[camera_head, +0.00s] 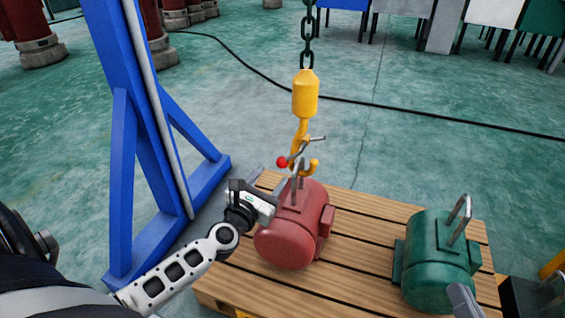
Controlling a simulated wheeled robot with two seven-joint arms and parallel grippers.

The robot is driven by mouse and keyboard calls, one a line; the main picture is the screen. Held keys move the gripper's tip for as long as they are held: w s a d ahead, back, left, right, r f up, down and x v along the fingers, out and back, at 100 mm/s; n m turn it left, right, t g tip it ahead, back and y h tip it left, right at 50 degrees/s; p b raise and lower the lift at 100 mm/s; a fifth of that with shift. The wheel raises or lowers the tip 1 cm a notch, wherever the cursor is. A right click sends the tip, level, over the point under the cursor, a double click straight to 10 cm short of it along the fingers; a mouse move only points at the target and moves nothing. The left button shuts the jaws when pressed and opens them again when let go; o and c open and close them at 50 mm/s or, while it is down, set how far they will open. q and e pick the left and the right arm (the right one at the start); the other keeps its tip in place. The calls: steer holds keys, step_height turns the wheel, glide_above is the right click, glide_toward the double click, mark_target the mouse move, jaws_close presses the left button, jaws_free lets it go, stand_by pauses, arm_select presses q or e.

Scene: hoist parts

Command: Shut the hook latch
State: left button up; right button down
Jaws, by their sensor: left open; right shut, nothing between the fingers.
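A yellow hook (313,168) hangs from a yellow block (305,93) on a dark chain. Its grey latch (315,139) slants up to the right, with its far end apart from the hook's tip. A red ball (282,162) sits at the left of the latch. The red motor (290,235) stands on the pallet below, its grey lifting loop (297,178) overlapping the hook; I cannot tell whether it is inside. My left gripper (271,178) is open, left of the loop and below the red ball. My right gripper (464,300) is shut, partly cut off at the bottom right.
A green motor (437,262) with a grey loop stands on the right of the wooden pallet (365,283). A dark cable (430,112) crosses the open floor behind.

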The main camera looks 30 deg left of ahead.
mark_target(279, 166)
arm_select(q)
steer(key=w, duration=0.6)
steer(key=shift+w+a+b, duration=0.35)
steer(key=shift+a, duration=0.05)
steer(key=shift+w, duration=0.2)
jaws_close()
arm_select(e)
steer(key=shift+w+d+r+n+t, duration=0.15)
steer(key=shift+w+r+n+t, duration=0.25)
steer(key=shift+w+r, duration=0.25)
